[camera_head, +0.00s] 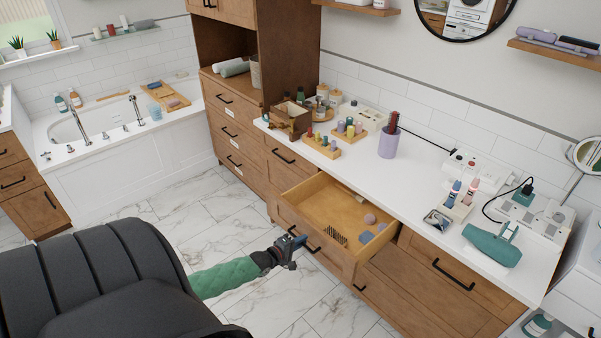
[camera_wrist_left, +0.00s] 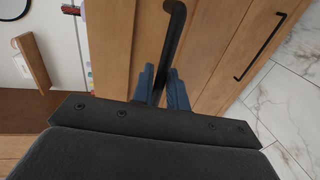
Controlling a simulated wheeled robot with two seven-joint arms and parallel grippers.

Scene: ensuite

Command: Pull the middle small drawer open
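The middle small drawer (camera_head: 330,205) under the white counter is pulled out, showing its light wooden inside and a few small items. My left gripper (camera_head: 298,242) is at its front, at the black bar handle (camera_head: 312,247). In the left wrist view, the blue fingers (camera_wrist_left: 163,86) of the left gripper lie on either side of the dark handle (camera_wrist_left: 173,38) and appear closed on it. The drawer's wooden front is just beyond them. My right gripper is not in view.
The small drawers to the left (camera_head: 283,150) and right (camera_head: 452,268) are shut. The counter (camera_head: 400,178) holds bottles, a purple cup (camera_head: 389,143) and a teal hairdryer (camera_head: 491,244). The marble floor (camera_head: 225,215) before the cabinet is clear. A bathtub (camera_head: 120,150) stands at the back left.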

